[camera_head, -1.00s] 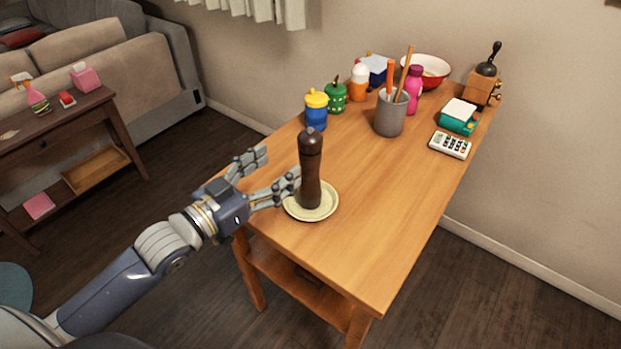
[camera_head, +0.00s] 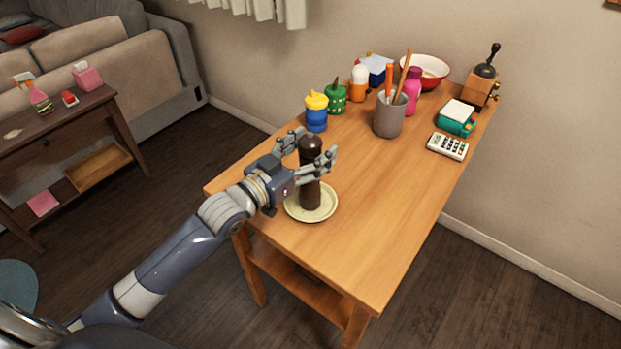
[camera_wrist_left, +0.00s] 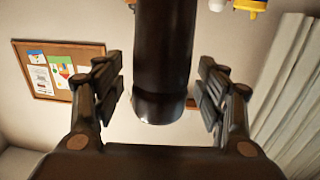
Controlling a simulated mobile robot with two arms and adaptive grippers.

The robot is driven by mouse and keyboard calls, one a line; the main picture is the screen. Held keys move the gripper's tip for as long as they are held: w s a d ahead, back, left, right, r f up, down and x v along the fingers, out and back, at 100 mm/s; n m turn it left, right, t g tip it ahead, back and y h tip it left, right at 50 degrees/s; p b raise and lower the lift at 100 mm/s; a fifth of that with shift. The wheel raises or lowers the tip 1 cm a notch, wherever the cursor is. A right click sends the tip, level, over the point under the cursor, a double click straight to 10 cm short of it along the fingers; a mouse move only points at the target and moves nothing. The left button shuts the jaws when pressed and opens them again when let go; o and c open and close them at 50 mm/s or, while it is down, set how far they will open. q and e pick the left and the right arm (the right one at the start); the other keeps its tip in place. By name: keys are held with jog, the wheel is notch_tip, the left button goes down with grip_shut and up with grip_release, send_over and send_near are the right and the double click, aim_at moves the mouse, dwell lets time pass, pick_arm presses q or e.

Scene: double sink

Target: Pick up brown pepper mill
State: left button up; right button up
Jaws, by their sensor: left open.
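The dark brown pepper mill (camera_head: 310,192) stands upright on a pale yellow saucer (camera_head: 327,212) near the left front part of the wooden table. My left gripper (camera_head: 309,150) is open, with its fingers on either side of the mill's upper part. In the left wrist view the mill (camera_wrist_left: 163,60) stands between the two open fingers (camera_wrist_left: 162,95), with a visible gap on each side. The gripper hides part of the mill's upper body in the head view. My right gripper is not in view.
Yellow-and-blue (camera_head: 316,112) and green (camera_head: 336,99) containers stand behind the mill. A grey utensil cup (camera_head: 389,115), a calculator (camera_head: 447,146) and a coffee grinder (camera_head: 483,80) are farther back and right. The table's front right (camera_head: 370,240) is clear.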

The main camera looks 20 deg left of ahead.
pick_arm(q)
jog(key=shift+c, duration=0.2)
grip_shut()
jog(key=shift+r, duration=0.1)
